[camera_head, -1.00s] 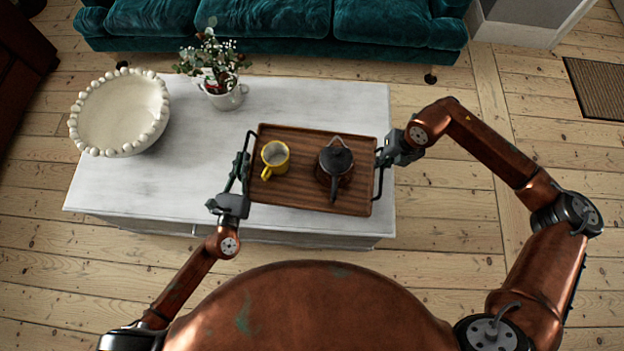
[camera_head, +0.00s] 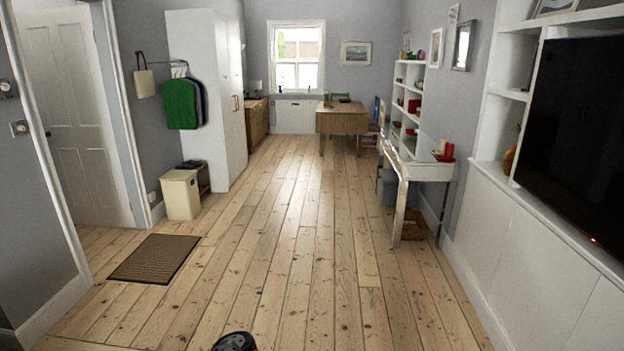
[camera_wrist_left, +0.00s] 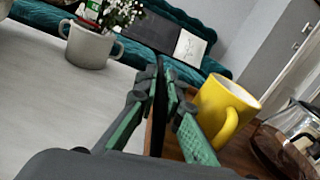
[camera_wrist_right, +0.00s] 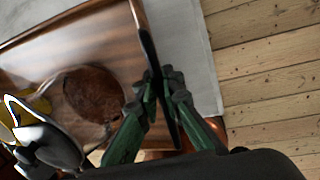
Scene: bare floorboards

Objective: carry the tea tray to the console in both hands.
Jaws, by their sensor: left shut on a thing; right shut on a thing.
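The brown wooden tea tray (camera_wrist_right: 75,45) shows in both wrist views, also in the left one (camera_wrist_left: 172,142). My left gripper (camera_wrist_left: 160,92) is shut on its dark handle bar. My right gripper (camera_wrist_right: 160,88) is shut on the opposite dark handle (camera_wrist_right: 148,48). On the tray stand a yellow mug (camera_wrist_left: 222,108), upright, and a glass teapot (camera_wrist_right: 88,92) with dark brown contents and a dark lid. I cannot tell whether the tray touches the white table (camera_wrist_left: 55,120) below.
The head view shows a long clear wooden floor (camera_head: 285,240). A narrow white table (camera_head: 428,172), possibly the console, stands along the right wall. A doormat (camera_head: 155,258), cream bin (camera_head: 180,194) and white wardrobe (camera_head: 205,95) are left. A wooden table (camera_head: 341,122) stands far back.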

